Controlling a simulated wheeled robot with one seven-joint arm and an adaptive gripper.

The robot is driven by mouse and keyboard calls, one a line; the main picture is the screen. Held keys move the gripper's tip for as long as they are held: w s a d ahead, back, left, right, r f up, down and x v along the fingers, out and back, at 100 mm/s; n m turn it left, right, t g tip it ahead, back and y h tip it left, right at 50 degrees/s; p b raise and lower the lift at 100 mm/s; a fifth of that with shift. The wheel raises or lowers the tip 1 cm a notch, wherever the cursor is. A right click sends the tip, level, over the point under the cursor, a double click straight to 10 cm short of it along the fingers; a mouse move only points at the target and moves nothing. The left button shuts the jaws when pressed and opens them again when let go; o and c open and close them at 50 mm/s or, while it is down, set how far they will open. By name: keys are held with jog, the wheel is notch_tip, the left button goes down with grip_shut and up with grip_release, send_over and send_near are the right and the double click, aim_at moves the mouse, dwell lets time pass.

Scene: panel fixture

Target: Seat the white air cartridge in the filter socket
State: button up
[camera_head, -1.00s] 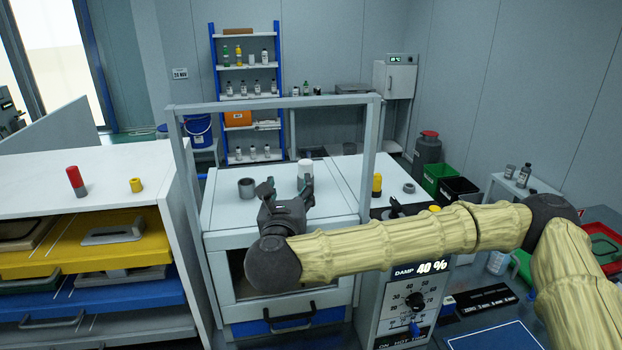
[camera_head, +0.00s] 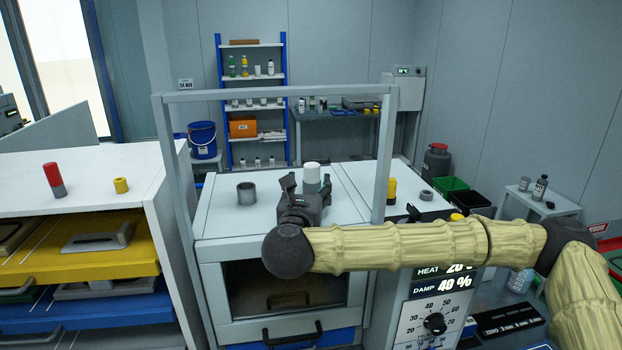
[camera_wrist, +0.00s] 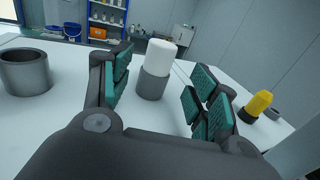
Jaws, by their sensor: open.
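The white air cartridge (camera_head: 312,173) stands upright on the white cabinet top, with a white upper part and a grey lower part. In the wrist view the cartridge (camera_wrist: 158,57) shows between the two teal-padded fingers, with a gap on each side. My gripper (camera_head: 307,188) is open around or just short of it; the exact depth is unclear. In the wrist view the gripper (camera_wrist: 160,95) holds nothing. A hollow grey ring (camera_head: 247,193), seemingly the filter socket, stands to the left, empty at its mouth; it also shows in the wrist view (camera_wrist: 25,76).
A grey frame (camera_head: 275,94) spans the cabinet top, with posts on both sides. A yellow-topped piece (camera_head: 390,190) and small grey ring (camera_head: 426,196) are at right.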

aim_at(311, 172)
jog(key=shift+w+d, duration=0.1)
jog(key=shift+w, duration=0.55)
jog(key=shift+w+r, duration=0.15)
jog(key=shift+r, duration=0.05)
jog(key=w+p, duration=0.1)
jog(key=w, duration=0.1)
jog(key=w+r+p, duration=0.1)
jog(key=shift+w+d, duration=0.2)
jog(key=shift+w, duration=0.2)
jog(key=shift+w+p, duration=0.3)
jog(key=shift+w, duration=0.25)
jog(key=shift+d, duration=0.1)
jog(key=shift+c, duration=0.4)
grip_shut()
